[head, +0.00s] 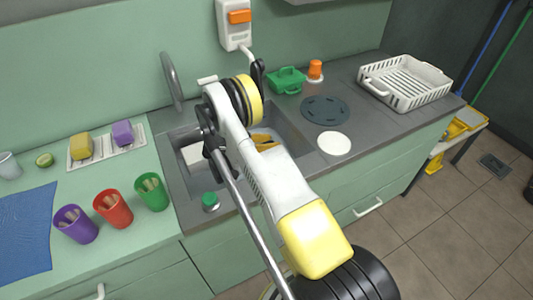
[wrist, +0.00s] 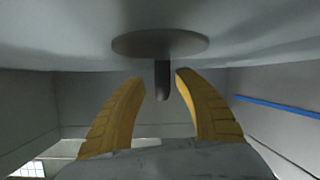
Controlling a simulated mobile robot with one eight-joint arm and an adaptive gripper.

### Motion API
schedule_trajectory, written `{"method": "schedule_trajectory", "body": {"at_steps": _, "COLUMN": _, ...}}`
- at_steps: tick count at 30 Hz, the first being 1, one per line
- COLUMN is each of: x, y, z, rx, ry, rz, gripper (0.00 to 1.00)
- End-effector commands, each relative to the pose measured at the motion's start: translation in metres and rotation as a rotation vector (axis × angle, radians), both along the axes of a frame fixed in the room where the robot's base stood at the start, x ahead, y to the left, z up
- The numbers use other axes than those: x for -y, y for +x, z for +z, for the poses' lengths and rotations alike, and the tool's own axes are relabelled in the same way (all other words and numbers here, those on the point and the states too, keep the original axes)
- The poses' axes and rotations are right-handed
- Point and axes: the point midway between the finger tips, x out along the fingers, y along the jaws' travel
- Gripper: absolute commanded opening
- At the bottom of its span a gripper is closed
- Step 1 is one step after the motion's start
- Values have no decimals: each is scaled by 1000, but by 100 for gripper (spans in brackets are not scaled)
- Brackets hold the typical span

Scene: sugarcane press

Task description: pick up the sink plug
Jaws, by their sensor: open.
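The sink plug (wrist: 160,43) shows in the wrist view as a flat grey disc with a dark short stem at its middle. It lies against the pale sink floor, which fills the top of that view. My gripper (wrist: 161,77) is open, with one yellow finger on each side of the stem and visible gaps between. The stem's end lies between the fingertips, and nothing is held. In the head view, my gripper (head: 264,141) is low inside the grey sink (head: 294,137). My arm crosses over the sink there and the plug cannot be made out.
Sink walls surround my gripper. The faucet (head: 172,82) stands behind left. A green-topped item (head: 210,201) sits at the sink's front edge. Purple (head: 76,225), red (head: 114,209) and green (head: 152,192) cups stand left. A white rack (head: 405,82) is far right.

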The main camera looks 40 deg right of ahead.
Motion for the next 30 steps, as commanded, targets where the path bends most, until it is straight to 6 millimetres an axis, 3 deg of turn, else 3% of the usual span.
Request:
{"method": "schedule_trajectory", "body": {"at_steps": 7, "x": 3, "y": 0, "z": 0, "rx": 0, "ry": 0, "rz": 2, "gripper": 38}}
{"method": "schedule_trajectory", "body": {"at_steps": 11, "x": 3, "y": 0, "z": 0, "rx": -1, "ry": 0, "rz": 1, "gripper": 0}}
{"method": "schedule_trajectory", "body": {"at_steps": 23, "x": 3, "y": 0, "z": 1, "rx": 0, "ry": 0, "rz": 2, "gripper": 0}}
{"method": "schedule_trajectory", "body": {"at_steps": 26, "x": 3, "y": 0, "z": 10, "rx": 0, "ry": 0, "rz": 2, "gripper": 0}}
{"method": "schedule_trajectory", "body": {"at_steps": 30, "x": 3, "y": 0, "z": 38, "rx": 0, "ry": 0, "rz": 2, "gripper": 0}}
